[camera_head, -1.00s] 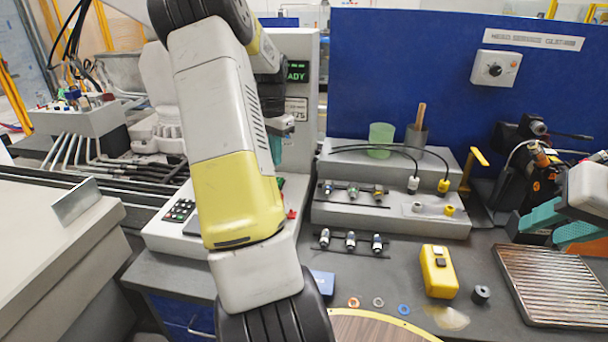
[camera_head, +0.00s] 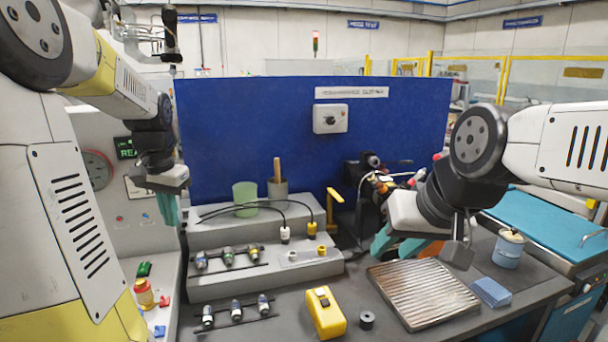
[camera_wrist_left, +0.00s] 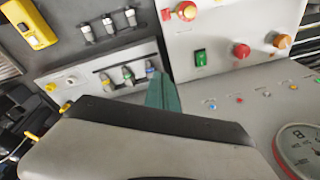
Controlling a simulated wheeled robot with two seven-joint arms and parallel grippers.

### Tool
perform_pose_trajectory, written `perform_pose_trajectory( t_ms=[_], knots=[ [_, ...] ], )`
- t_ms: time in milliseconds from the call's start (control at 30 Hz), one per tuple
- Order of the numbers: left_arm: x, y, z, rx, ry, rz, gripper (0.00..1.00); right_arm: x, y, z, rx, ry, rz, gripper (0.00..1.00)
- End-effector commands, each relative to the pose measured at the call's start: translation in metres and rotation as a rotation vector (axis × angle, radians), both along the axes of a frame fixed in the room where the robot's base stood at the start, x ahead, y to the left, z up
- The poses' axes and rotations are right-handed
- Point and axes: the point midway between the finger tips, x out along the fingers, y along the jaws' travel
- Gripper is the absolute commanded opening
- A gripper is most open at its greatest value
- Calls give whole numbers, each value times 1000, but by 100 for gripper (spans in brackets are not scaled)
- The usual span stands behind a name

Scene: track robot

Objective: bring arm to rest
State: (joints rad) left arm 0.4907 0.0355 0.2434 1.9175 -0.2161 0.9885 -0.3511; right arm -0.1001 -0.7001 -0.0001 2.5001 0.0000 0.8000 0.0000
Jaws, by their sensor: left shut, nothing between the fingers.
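My left arm comes in from the left in the head view. Its gripper (camera_head: 168,208) has teal fingers pointing down, shut and empty, in front of the grey machine panel and left of the stepped grey fixture (camera_head: 262,268). In the left wrist view, the teal fingertips (camera_wrist_left: 163,94) show past the grey gripper body and hold nothing. My right gripper (camera_head: 399,244) comes in from the right. Its teal fingers stand apart with nothing seen between them, above the back of the ribbed metal tray (camera_head: 425,293).
A yellow box (camera_head: 325,313) and a small black ring (camera_head: 367,320) lie on the dark bench. A green cup (camera_head: 245,195) stands on the fixture before the blue panel (camera_head: 250,120). A blue can (camera_head: 508,250) and blue block (camera_head: 491,292) sit at right.

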Motion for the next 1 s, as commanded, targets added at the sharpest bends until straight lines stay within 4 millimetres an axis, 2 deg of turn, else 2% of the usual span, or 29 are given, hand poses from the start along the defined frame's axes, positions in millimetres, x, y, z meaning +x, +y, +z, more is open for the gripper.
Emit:
perform_pose_trajectory(
  t_ms=[33, 200, 400, 500, 700, 1000],
  knots=[
    [-12, -21, 13, 1, -35, 0, 0, 0, 0, 0, 0, 0, 0, 36],
    [-55, -78, 38, -37, -147, 30, 0, 0, 0, 0, 0, 0, 0, 36],
    [-112, -131, 48, -140, -274, 63, 0, 0, 0, 0, 0, 0, 0, 36],
    [-136, -149, 47, -201, -322, 76, 0, 0, 0, 0, 0, 0, 0, 36],
    [-163, -168, 41, -287, -368, 91, 0, 0, 0, 0, 0, 0, 0, 36],
    [-167, -171, 40, -303, -374, 97, 0, 0, 0, 0, 0, 0, 0, 36]
  ],
)
